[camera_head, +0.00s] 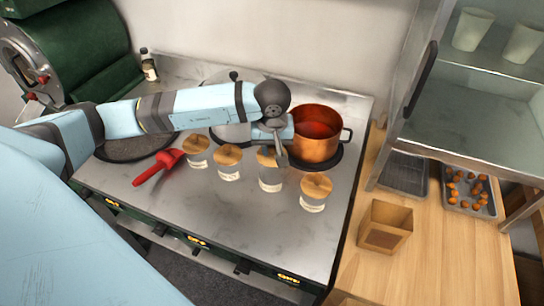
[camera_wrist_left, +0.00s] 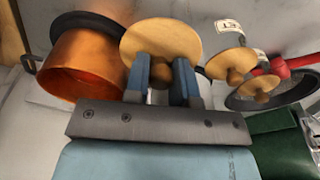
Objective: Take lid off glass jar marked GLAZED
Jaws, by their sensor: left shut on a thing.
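Several glass jars with round wooden lids stand in a row on the steel stove top. My left gripper (camera_head: 279,150) is over the third jar from the left (camera_head: 271,179). Its fingers are closed on the knob of that jar's wooden lid (camera_wrist_left: 150,38), as the left wrist view shows. The lid sits at the jar's mouth; I cannot tell whether it is raised. The jar labels are too small to read in the head view. The other jars (camera_head: 197,158), (camera_head: 229,170) and (camera_head: 313,199) have their lids on. My right gripper is out of view.
A copper pot (camera_head: 318,142) with red contents stands just behind the held lid. To the right, a wooden counter (camera_head: 440,250) holds an open box (camera_head: 384,228) and a tray of chestnuts (camera_head: 470,207). The stove's front is clear.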

